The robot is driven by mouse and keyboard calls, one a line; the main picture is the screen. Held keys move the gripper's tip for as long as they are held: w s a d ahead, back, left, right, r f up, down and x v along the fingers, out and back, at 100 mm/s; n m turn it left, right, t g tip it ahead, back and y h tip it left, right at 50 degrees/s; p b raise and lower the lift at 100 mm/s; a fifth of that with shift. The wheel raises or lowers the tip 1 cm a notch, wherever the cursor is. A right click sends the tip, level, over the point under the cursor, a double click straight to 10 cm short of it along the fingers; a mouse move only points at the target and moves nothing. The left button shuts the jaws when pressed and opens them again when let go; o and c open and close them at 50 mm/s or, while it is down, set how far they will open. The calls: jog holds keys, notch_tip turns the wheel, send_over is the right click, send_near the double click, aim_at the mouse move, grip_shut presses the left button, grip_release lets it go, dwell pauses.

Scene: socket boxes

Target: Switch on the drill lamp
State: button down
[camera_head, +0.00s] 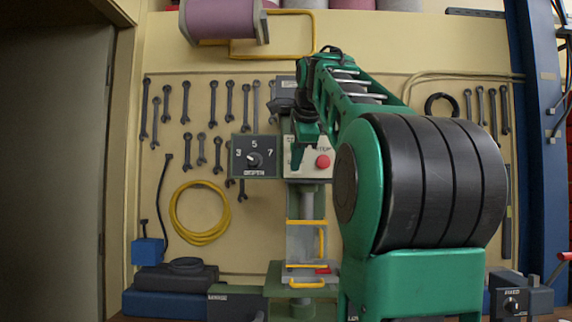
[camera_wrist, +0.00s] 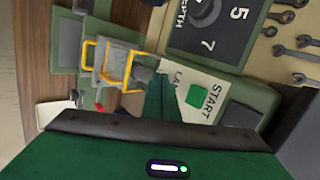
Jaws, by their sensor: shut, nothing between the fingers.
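The drill's pale control panel (camera_head: 308,150) stands at the centre of the head view, with a red stop button (camera_head: 322,161) at its right. In the wrist view the panel (camera_wrist: 190,75) appears turned, with a green START button (camera_wrist: 198,96) and a label beginning "LA" beside my fingers. The lamp switch itself is not visible; my fingers cover part of the panel by that label. My gripper (camera_head: 297,163) is shut and empty in front of the panel's left part. Its fingers show in the wrist view (camera_wrist: 163,92); whether they touch the panel I cannot tell.
A dark depth dial box (camera_head: 250,172) adjoins the panel's left side; its dial also shows in the wrist view (camera_wrist: 204,12). Below is a clear guard with yellow edges (camera_head: 305,240) above the green drill table (camera_head: 275,283). Wrenches and a yellow coil (camera_head: 176,222) hang behind.

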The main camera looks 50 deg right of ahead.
jog(key=shift+s, duration=0.2)
jog(key=shift+s+a, duration=0.15)
jog(key=shift+s, duration=0.1)
jog(key=s+a+f+v, duration=0.1)
jog(key=v, duration=1.1)
jog(key=shift+f, duration=0.25)
jog(key=shift+w+a, duration=0.15)
jog(key=shift+a, duration=0.3)
